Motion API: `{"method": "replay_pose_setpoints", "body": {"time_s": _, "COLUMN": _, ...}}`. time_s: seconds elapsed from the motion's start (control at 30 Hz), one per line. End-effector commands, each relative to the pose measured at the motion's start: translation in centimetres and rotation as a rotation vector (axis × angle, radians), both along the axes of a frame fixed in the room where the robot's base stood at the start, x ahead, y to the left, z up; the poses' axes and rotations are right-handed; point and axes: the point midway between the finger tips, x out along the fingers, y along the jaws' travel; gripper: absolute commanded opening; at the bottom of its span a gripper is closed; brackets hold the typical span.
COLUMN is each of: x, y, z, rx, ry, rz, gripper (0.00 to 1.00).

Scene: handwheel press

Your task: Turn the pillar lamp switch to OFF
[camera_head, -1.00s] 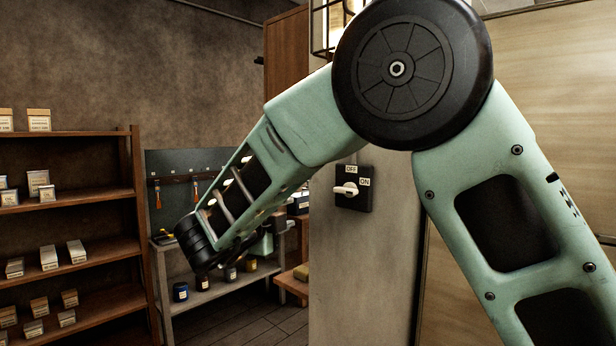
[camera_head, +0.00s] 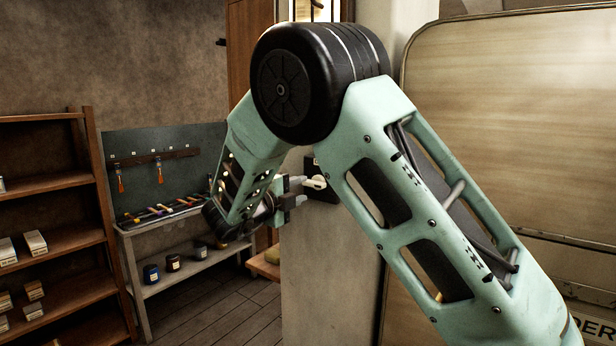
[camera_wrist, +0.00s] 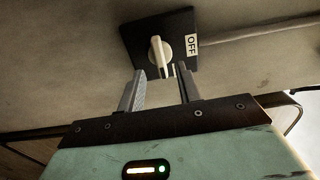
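The pillar lamp switch is a black plate (camera_head: 322,193) with a pale knob (camera_head: 315,182) on the pillar's face, partly hidden behind my arm in the head view. In the wrist view the knob (camera_wrist: 158,52) lies lengthwise toward my gripper, and the OFF label (camera_wrist: 191,45) is on the plate's right side. The ON label cannot be seen now. My gripper (camera_wrist: 160,70) is open, its fingers apart at the plate, with the near end of the knob appearing between the fingertips. I cannot tell whether they touch it. In the head view my gripper (camera_head: 302,190) reaches the switch from the left.
The pillar (camera_head: 330,275) carries the switch. A pale panel (camera_head: 500,110) stands to the right. Behind on the left are a wooden shelf (camera_head: 60,240) and a workbench (camera_head: 185,280) with tools and jars. Bare floor (camera_head: 230,325) shows left of the pillar.

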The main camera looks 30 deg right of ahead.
Motion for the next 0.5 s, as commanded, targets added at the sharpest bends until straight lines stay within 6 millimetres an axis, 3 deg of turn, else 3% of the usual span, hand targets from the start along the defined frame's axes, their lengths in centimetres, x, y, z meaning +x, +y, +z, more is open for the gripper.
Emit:
{"method": "replay_pose_setpoints", "body": {"time_s": 0.2, "x": 1.1, "y": -3.0, "z": 0.3, "rx": 0.000, "ry": 0.000, "rz": -0.001, "gripper": 0.35}}
{"method": "replay_pose_setpoints", "body": {"time_s": 0.5, "x": 1.5, "y": -4.1, "z": 0.0, "rx": 0.001, "ry": 0.000, "rz": 0.001, "gripper": 0.35}}
